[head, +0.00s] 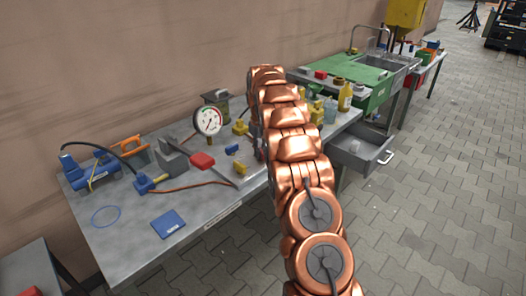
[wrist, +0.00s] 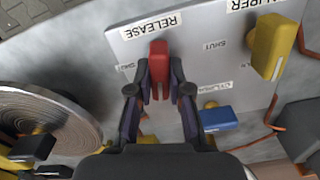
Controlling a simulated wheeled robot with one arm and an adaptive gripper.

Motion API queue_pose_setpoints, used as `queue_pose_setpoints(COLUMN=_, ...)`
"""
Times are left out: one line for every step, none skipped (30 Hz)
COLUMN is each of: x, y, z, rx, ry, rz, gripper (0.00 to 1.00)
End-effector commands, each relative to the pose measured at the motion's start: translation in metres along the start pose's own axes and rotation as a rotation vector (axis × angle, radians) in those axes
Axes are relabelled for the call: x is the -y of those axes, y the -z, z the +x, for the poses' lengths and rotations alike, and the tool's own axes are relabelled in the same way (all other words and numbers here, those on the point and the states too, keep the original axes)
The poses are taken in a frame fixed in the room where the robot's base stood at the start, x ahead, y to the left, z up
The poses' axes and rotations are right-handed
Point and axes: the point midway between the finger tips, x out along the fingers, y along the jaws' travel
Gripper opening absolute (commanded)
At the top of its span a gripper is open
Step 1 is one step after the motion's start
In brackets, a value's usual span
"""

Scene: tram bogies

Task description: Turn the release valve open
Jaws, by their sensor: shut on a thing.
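The release valve's red handle (wrist: 158,53) is on a pale panel (wrist: 200,24) in the wrist view, right under the upside-down RELEASE label. My gripper (wrist: 159,82) has its two fingers on either side of this handle, closed on it. The handle runs up and down in the picture, between the fingertips. Small labels beside it are partly hidden by a finger; one further right reads SHUT. In the head view my copper-coloured arm reaches over the bench and hides the gripper and the valve.
A yellow handle (wrist: 275,45) and a blue handle (wrist: 218,119) are close on the right of the panel. A large round ribbed disc (wrist: 45,125) stands on the left. In the head view, the workbench (head: 115,250) holds a dial gauge (head: 207,121) and an open drawer (head: 362,154) juts out.

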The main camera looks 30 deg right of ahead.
Motion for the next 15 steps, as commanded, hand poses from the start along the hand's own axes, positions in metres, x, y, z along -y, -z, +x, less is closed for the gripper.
queue_pose_setpoints(x=0.0033, y=0.001, z=-0.0001, rx=0.0, ry=0.003, rz=-0.037, gripper=0.0)
queue_pose_setpoints(x=0.0032, y=0.0009, z=-0.0001, rx=0.0, ry=0.003, rz=-0.058, gripper=0.0)
queue_pose_setpoints(x=0.0032, y=0.0008, z=-0.0001, rx=0.0, ry=0.002, rz=-0.083, gripper=0.0)
queue_pose_setpoints(x=0.0031, y=0.0007, z=-0.0001, rx=0.001, ry=0.002, rz=-0.101, gripper=0.0)
queue_pose_setpoints(x=0.003, y=0.0006, z=-0.0001, rx=0.001, ry=0.002, rz=-0.118, gripper=0.0)
queue_pose_setpoints(x=0.0029, y=0.0005, z=-0.0001, rx=0.001, ry=0.002, rz=-0.138, gripper=0.0)
queue_pose_setpoints(x=0.0029, y=0.0005, z=-0.0001, rx=0.001, ry=0.002, rz=-0.154, gripper=0.0)
queue_pose_setpoints(x=0.0028, y=0.0004, z=-0.0002, rx=0.001, ry=0.002, rz=-0.166, gripper=0.0)
queue_pose_setpoints(x=0.0026, y=0.0003, z=-0.0001, rx=0.002, ry=0.002, rz=-0.182, gripper=0.0)
queue_pose_setpoints(x=0.0025, y=0.0002, z=-0.0001, rx=0.002, ry=0.002, rz=-0.192, gripper=0.0)
queue_pose_setpoints(x=0.0024, y=0.0002, z=-0.0002, rx=0.002, ry=0.002, rz=-0.202, gripper=0.0)
queue_pose_setpoints(x=0.0023, y=0.0001, z=-0.0001, rx=0.002, ry=0.002, rz=-0.213, gripper=0.0)
queue_pose_setpoints(x=0.0021, y=0.0001, z=-0.0002, rx=0.002, ry=0.002, rz=-0.22, gripper=0.0)
queue_pose_setpoints(x=0.0021, y=0.0, z=-0.0002, rx=0.002, ry=0.002, rz=-0.226, gripper=0.0)
queue_pose_setpoints(x=0.0019, y=0.0, z=-0.0002, rx=0.002, ry=0.002, rz=-0.233, gripper=0.0)
